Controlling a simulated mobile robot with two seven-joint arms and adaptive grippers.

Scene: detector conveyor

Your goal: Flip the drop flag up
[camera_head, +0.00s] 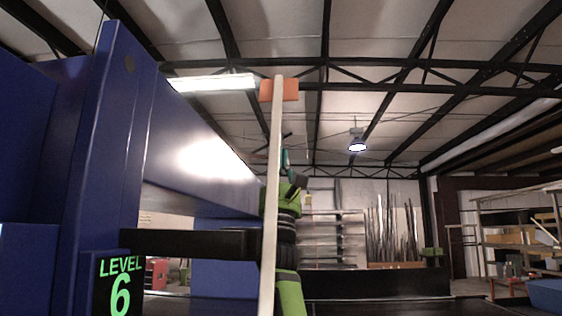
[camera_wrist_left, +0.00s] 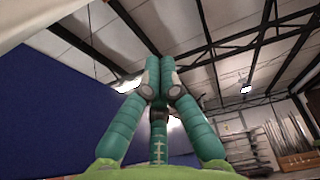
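A pale, thin upright pole (camera_head: 271,190) with an orange piece (camera_head: 279,90) at its top stands in front of the blue machine in the head view. It looks like the flag, and the orange end points up. My left gripper (camera_head: 286,160) is behind the pole, below the orange piece, and the pole partly hides it and its green wrist. I cannot tell whether they touch. In the left wrist view my left gripper (camera_wrist_left: 160,62) has its teal fingers together, pointing up, with nothing seen between them. A pale surface (camera_wrist_left: 35,18) fills that view's upper left corner. My right gripper is not in view.
The big blue machine (camera_head: 185,150) with a "LEVEL 6" sign (camera_head: 120,284) fills the left side. A black bar (camera_head: 195,244) reaches from it toward the pole. Shelves (camera_head: 330,238) and upright rods (camera_head: 392,232) stand far back. The air right of the pole is open.

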